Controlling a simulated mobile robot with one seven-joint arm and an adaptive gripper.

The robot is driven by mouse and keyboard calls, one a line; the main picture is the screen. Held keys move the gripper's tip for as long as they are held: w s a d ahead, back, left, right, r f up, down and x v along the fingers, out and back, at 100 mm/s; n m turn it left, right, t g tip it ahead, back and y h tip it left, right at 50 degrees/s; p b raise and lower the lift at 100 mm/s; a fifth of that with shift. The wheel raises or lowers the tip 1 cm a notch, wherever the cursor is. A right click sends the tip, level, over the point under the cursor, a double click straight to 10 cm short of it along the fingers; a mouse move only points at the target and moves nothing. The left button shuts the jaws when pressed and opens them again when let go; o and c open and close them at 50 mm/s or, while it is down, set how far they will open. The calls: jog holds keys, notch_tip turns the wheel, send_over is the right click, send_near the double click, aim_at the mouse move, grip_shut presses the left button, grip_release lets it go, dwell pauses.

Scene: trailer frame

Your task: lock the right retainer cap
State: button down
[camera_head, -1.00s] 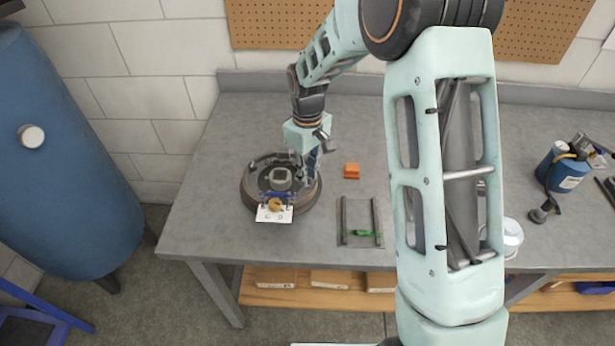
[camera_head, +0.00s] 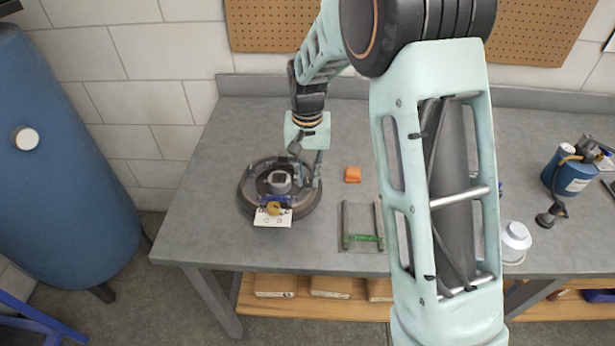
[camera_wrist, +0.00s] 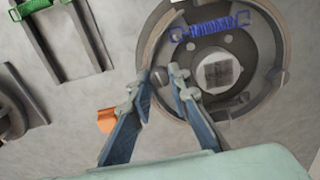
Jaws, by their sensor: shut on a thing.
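The brake drum assembly (camera_head: 309,205) lies on the workbench at left; it also shows in the wrist view (camera_wrist: 268,125). My gripper (camera_head: 303,183) points down at the right side of the assembly. In the wrist view my gripper (camera_wrist: 160,75) has its fingertips closed around a small dark piece, the right retainer cap (camera_wrist: 160,77). The fingers partly hide the cap, and whether it is locked cannot be told. A similar small piece (camera_wrist: 277,77) sits on the opposite side.
An orange block (camera_head: 353,174) stands right of the assembly. A tray (camera_head: 345,222) with a green spring (camera_head: 362,238) lies nearer. A white tag (camera_head: 271,219) lies at the drum's front edge. A white container (camera_head: 515,243) and a blue canister (camera_head: 568,172) stand at right.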

aim_at(308, 180)
jog(key=shift+m, duration=0.6)
jog(key=c, duration=1.8)
grip_release()
notch_tip(308, 180, up, 12)
jog(key=shift+d, duration=0.1)
